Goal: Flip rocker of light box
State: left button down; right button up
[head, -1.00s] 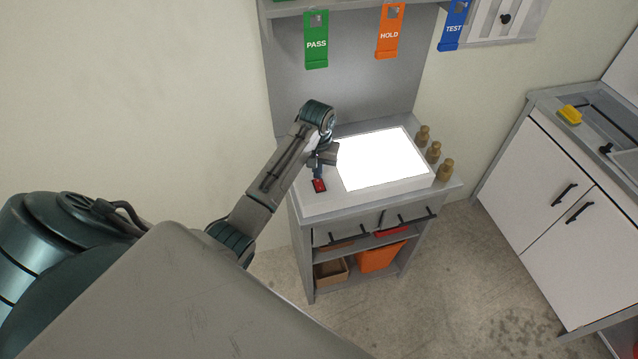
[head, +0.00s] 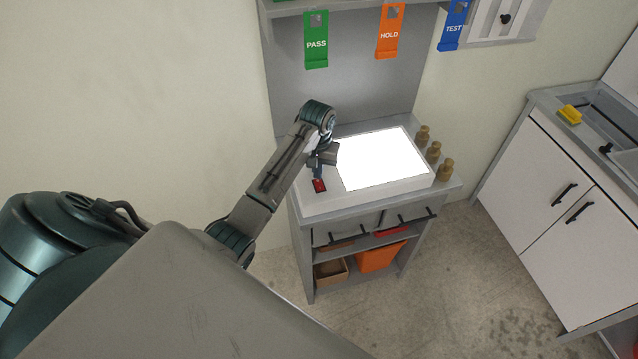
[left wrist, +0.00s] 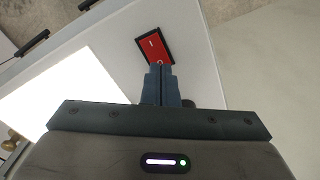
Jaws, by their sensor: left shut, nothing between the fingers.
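The light box (head: 334,201) stands on a small grey bench, and its panel (head: 382,159) glows bright white. Its red rocker (head: 319,186) sits at the left of the panel in a dark frame. In the left wrist view the rocker (left wrist: 154,46) shows a white line and part of a circle. My left gripper (head: 318,177) is shut and empty, pointing down at the rocker. In the left wrist view its fingertips (left wrist: 161,68) overlap the rocker's end marked with the circle; I cannot tell whether they touch it. My right gripper is not in view.
Several brown bottle-like pieces (head: 434,152) stand right of the panel. Green PASS (head: 316,40), orange HOLD (head: 389,32) and blue TEST (head: 454,25) tags hang above. An orange bin (head: 379,258) is on the lower shelf. Floor between bench and right cabinet is clear.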

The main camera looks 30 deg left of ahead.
aim_at(318, 181)
pick_arm(q)
jog(key=shift+f, duration=0.85)
dwell(0.4)
jog(key=shift+r, duration=0.1)
notch_tip(318, 181, up, 2)
jog(key=shift+p, duration=0.35)
jog(key=shift+r, duration=2.4)
